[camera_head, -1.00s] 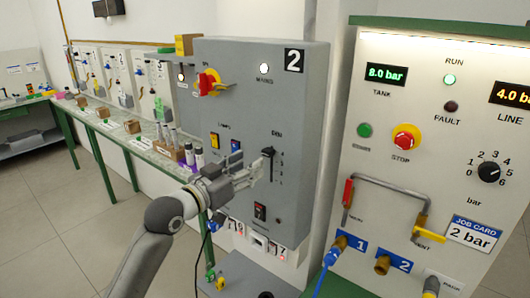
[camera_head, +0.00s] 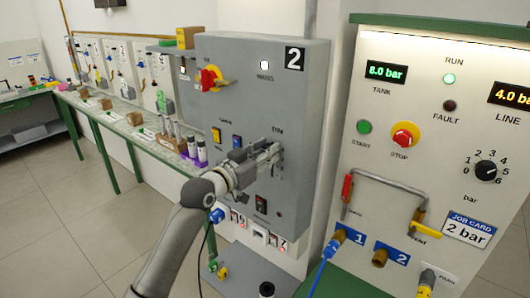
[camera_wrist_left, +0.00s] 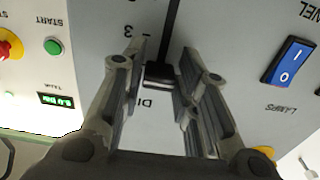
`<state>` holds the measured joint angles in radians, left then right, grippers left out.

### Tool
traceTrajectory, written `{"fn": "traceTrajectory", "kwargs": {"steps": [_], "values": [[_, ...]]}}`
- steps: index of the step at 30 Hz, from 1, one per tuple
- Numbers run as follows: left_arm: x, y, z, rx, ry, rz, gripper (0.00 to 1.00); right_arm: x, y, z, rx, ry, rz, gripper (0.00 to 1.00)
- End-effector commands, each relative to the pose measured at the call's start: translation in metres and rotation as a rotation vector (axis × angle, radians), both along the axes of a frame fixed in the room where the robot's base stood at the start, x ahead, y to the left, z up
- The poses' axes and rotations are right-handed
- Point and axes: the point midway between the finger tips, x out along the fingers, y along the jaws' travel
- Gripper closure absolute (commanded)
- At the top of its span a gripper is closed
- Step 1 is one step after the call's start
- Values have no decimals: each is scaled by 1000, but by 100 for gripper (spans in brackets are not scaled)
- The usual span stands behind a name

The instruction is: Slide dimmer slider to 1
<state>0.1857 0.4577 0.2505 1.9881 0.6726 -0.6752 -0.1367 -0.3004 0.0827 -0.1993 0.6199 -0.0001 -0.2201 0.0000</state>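The dimmer slider's black knob (camera_wrist_left: 159,76) sits at the DIM-label end of its dark vertical slot (camera_wrist_left: 172,25) in the left wrist view, which shows the panel upside down. My left gripper (camera_wrist_left: 158,58) is open, with one finger on each side of the knob. I cannot tell whether either finger touches it. In the head view the left gripper (camera_head: 277,151) reaches the grey panel marked 2 (camera_head: 240,105) just under the DIM label and hides the knob. A scale digit 3 shows beside the slot in the wrist view. My right gripper is not in view.
A blue rocker switch (camera_wrist_left: 289,62) lies beside the slider in the wrist view. The pressure panel (camera_head: 440,110) with a red stop button (camera_head: 404,138) stands to the right.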

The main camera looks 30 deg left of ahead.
Motion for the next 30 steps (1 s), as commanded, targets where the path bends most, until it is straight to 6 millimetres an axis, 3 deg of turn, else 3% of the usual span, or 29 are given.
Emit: {"fn": "traceTrajectory", "kwargs": {"steps": [1,6,13,24,30], "values": [[0,0,0,0,0,0,82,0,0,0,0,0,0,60],[0,0,0,0,0,0,100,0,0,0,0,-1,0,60],[0,0,-4,1,1,0,100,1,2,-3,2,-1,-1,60],[0,0,-74,1,2,0,100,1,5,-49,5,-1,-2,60],[0,0,-94,2,2,-1,100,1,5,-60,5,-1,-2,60]]}}
